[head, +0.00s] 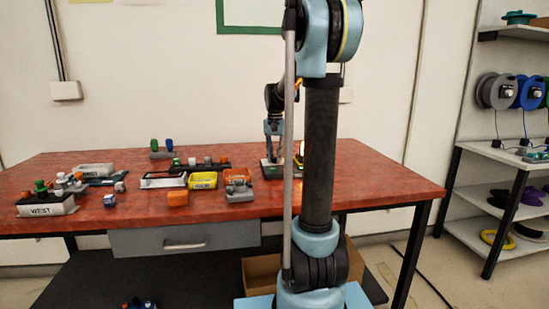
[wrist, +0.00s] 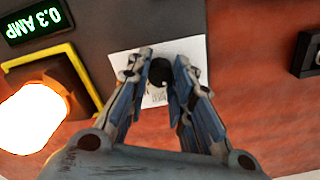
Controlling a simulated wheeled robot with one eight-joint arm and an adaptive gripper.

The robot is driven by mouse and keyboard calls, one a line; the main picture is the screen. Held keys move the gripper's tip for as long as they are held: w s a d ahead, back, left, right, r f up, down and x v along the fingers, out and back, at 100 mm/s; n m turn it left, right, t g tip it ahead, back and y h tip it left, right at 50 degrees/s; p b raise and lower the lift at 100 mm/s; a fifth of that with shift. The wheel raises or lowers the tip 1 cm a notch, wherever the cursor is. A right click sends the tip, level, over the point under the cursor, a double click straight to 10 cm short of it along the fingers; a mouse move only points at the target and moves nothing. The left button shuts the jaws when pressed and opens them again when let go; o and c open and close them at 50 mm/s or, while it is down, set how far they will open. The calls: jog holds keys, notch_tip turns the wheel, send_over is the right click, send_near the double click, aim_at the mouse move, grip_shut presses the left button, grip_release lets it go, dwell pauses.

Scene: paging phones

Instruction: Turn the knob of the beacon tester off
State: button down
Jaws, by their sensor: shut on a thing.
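The beacon tester (wrist: 118,28) is a dark panel in the wrist view, with a brightly glowing lamp (wrist: 32,118) at left and a green display (wrist: 33,22) reading 0.3 AMP upside down. Its black round knob (wrist: 160,76) sits over a white label plate (wrist: 192,52). My gripper (wrist: 161,68) is shut on the knob, one fingertip on each side. The fingers partly hide the label, and I cannot read the knob's pointer. In the head view, my gripper (head: 274,152) reaches down at the tester (head: 271,172), partly hidden behind my arm; an orange glow shows beside the arm.
The red bench (head: 350,185) also holds a yellow bin (head: 203,180), an orange block (head: 178,198), a white WEST box (head: 47,207) and several small knobbed units to the left. A dark object (wrist: 307,55) stands right of the tester. Bare bench lies between them.

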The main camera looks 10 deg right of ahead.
jog(key=shift+w+n, duration=0.1)
jog(key=shift+n, duration=2.4)
jog(key=c, duration=1.4)
grip_release()
jog(key=shift+r, duration=0.1)
notch_tip(320, 180, up, 12)
